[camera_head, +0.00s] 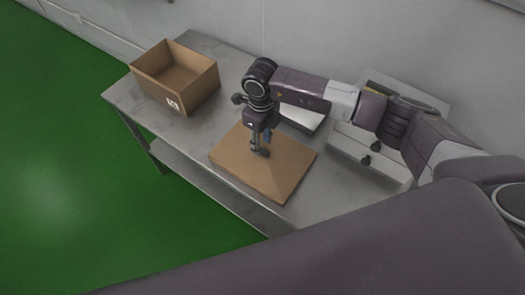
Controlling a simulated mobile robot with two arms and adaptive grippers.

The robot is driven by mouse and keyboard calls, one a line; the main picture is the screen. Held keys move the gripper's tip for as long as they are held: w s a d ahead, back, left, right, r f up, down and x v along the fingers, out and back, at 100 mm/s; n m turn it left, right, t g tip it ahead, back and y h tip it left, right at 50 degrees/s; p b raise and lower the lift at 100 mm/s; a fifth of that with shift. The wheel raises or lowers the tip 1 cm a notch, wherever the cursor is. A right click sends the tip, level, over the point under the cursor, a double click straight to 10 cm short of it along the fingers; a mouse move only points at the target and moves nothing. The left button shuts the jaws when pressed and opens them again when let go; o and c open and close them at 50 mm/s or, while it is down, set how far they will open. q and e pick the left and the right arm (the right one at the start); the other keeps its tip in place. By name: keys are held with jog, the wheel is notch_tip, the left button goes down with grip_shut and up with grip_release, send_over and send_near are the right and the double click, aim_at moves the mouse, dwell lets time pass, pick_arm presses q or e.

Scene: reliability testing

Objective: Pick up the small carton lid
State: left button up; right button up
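The carton lid (285,176) is a flat, square, brown cardboard piece on the grey table, right of the open carton. My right arm comes in from the right. Its gripper (261,153) points down over the middle of the lid, with the fingertips at or just above its top surface. Whether they touch it is hard to tell. The fingers are small and partly hidden in this view, so I cannot tell whether they are open or shut. My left gripper is not in view.
An open, empty-looking brown carton (172,85) stands on the left part of the table (213,124). A white and dark device (303,115) lies behind the lid. A light grey box (372,152) with dark knobs stands on the right. A wall runs behind; green floor lies in front.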

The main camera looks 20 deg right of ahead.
aim_at(263, 155)
notch_tip(263, 155, down, 3)
jog(key=shift+w+r, duration=0.1)
jog(key=shift+r, duration=0.1)
jog(key=shift+f, duration=0.4)
jog(key=shift+c, duration=0.5)
jog(key=shift+w, duration=0.1)
jog(key=c, duration=0.7)
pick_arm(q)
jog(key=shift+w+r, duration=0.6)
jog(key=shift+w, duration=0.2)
pick_arm(e)
grip_shut()
jog(key=shift+r, duration=0.1)
